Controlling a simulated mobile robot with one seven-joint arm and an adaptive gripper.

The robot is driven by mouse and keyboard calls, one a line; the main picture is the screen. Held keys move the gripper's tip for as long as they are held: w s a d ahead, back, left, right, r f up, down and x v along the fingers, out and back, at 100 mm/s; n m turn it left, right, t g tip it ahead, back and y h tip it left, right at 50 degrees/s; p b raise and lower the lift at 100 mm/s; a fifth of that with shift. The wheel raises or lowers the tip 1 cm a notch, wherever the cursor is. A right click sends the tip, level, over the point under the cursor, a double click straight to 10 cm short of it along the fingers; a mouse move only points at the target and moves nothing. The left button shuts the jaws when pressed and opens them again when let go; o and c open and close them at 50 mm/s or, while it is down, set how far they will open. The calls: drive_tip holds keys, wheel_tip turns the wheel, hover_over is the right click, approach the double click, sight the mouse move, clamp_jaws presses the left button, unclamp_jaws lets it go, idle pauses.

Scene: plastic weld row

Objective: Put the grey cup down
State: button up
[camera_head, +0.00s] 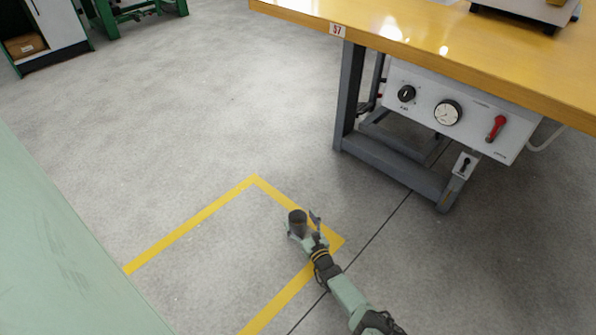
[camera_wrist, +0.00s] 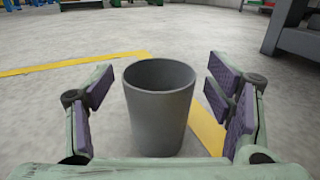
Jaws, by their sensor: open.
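The grey cup (camera_wrist: 159,115) stands upright on the concrete floor in the wrist view, between the spread fingers of my gripper (camera_wrist: 163,100). Gaps show between the cup and the purple pads on both sides. The cup's top is open, and its lower edge is partly hidden by my gripper's body.
Yellow tape (camera_head: 190,225) marks an area on the floor. A workbench with a yellow top (camera_head: 450,50) stands at the upper right, with a grey metal leg frame (camera_head: 390,175) and a control panel (camera_head: 455,110) under it. A pale green surface (camera_head: 60,260) fills the lower left. Open floor lies between.

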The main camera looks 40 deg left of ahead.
drive_tip(key=p+v, duration=0.4)
drive_tip(key=v, duration=0.6)
drive_tip(key=shift+a, duration=0.1)
